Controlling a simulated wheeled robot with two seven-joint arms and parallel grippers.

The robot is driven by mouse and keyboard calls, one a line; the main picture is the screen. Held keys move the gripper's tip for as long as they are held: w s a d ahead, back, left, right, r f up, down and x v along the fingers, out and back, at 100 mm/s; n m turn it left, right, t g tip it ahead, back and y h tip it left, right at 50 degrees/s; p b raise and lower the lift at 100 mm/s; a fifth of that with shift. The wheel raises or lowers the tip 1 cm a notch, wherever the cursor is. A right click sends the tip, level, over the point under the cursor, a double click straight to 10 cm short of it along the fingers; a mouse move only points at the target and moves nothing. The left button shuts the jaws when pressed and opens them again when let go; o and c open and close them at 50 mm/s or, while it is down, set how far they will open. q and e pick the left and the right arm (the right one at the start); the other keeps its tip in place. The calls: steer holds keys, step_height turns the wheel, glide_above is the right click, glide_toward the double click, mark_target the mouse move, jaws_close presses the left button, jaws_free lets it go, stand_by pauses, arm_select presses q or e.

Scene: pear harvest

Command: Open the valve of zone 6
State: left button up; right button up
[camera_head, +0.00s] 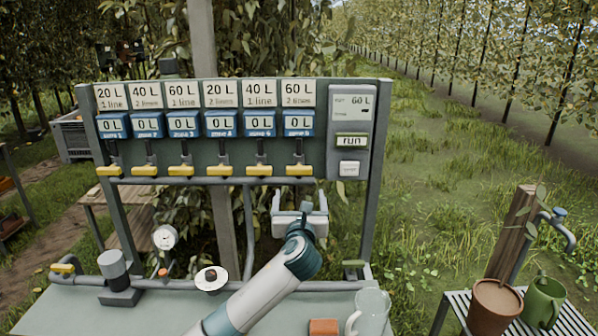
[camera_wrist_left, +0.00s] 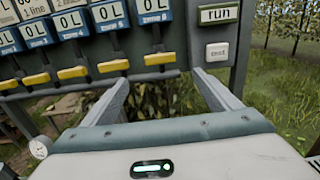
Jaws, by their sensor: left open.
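The valve board (camera_head: 352,190) carries a row of valves with yellow handles, all lying level. The zone 6 handle (camera_head: 299,170) is the rightmost, below a blue "0 L" display (camera_head: 298,124) and a "60 L, 2 lines" card (camera_head: 298,93). In the left wrist view this handle (camera_wrist_left: 160,59) lies just beyond the fingertips, near the middle of the gap. My left gripper (camera_head: 300,193) is open and empty, a little below the zone 6 handle; its fingers (camera_wrist_left: 161,78) spread either side in the wrist view. My right gripper is not in view.
Right of the valves is a panel with a "run" button (camera_head: 351,141) and a white button (camera_head: 349,169). A pipe runs under the handles.

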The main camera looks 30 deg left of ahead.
mark_target(299, 173)
arm_select(q)
steer(key=p+x, duration=0.3)
steer(key=x, duration=1.2)
steer(key=shift+a+p, duration=0.15)
steer(key=shift+p, duration=0.15)
steer(key=shift+x, duration=0.95)
steer(key=c, duration=1)
